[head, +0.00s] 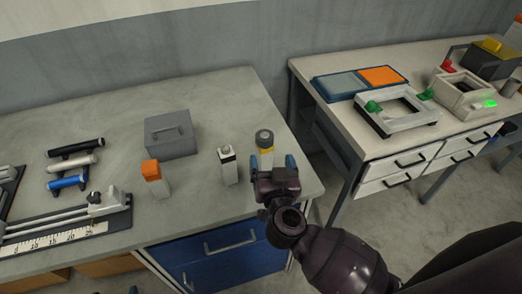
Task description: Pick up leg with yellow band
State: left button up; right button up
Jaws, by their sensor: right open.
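The leg with the yellow band (265,141) stands upright near the right end of the left table. It has a grey top, and its yellow shows just below. My right gripper (273,165) is open at this leg, with one blue fingertip to each side in the picture. The gripper body hides the leg's lower part, and I cannot tell whether the fingers touch it. A white leg with a dark band (228,165) and a leg with an orange top (155,178) stand upright to the left. My left gripper is not in view.
A grey box (170,135) stands behind the legs. Black, white and blue cylinders (73,160) and a ruler device (65,222) lie at the left. Across a gap, another table (350,125) holds frames and coloured parts.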

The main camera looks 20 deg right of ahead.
aim_at(265, 135)
jog(key=shift+n+h, duration=0.4)
jog(key=shift+n, duration=0.2)
jog(key=w, duration=0.2)
jog(key=w+d, duration=0.1)
jog(key=w, duration=0.2)
jog(key=shift+w, duration=0.1)
jog(key=w, duration=0.2)
jog(key=w+b, duration=0.1)
jog(key=w, duration=0.1)
jog(key=shift+f, duration=0.25)
jog(key=shift+w+d, duration=0.2)
jog(key=shift+w, duration=0.35)
jog(key=shift+r, duration=0.1)
jog(key=c, duration=1.4)
